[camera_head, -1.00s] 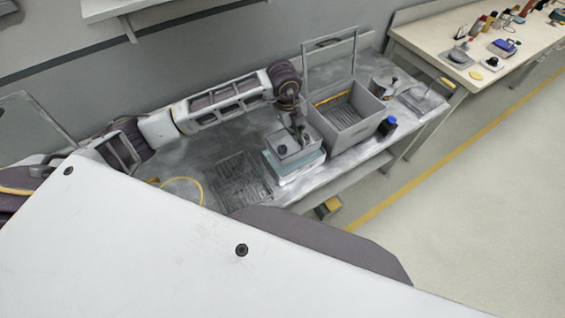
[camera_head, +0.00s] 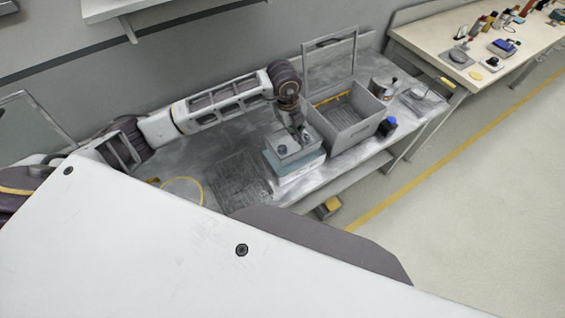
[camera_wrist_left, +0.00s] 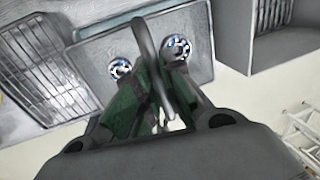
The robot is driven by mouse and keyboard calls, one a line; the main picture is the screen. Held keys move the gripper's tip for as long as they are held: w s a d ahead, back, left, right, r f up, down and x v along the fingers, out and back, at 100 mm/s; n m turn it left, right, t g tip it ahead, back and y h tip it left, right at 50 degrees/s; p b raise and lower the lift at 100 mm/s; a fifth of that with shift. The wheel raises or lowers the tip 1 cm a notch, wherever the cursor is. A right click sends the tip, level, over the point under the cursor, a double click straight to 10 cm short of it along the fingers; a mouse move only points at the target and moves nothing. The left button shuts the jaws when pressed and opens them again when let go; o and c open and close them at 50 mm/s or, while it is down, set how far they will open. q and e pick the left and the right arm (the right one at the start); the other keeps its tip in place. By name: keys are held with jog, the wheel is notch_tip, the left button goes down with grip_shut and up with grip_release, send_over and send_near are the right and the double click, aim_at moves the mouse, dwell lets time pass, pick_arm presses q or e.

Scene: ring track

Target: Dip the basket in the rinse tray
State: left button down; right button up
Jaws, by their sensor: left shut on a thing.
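The basket (camera_head: 300,157) is a small grey open box with two round metal parts in it. In the head view it sits over or in the pale blue-white rinse tray (camera_head: 297,177), whose inside it hides; I cannot tell how deep it is. My left gripper (camera_head: 302,134) is above the basket. In the left wrist view, the green-padded fingers of the left gripper (camera_wrist_left: 155,88) are shut on the arched grey handle (camera_wrist_left: 146,42) of the basket (camera_wrist_left: 95,55). My right gripper is not in view.
A dark drain grate (camera_head: 240,183) and a yellow ring (camera_head: 200,187) lie to the left.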

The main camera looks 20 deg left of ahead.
pick_arm(q)
jog(key=shift+r, duration=0.55)
jog(key=shift+r+p, duration=0.7)
jog(key=shift+r, duration=0.55)
jog(key=shift+r+p, duration=0.2)
jog(key=shift+p, duration=0.15)
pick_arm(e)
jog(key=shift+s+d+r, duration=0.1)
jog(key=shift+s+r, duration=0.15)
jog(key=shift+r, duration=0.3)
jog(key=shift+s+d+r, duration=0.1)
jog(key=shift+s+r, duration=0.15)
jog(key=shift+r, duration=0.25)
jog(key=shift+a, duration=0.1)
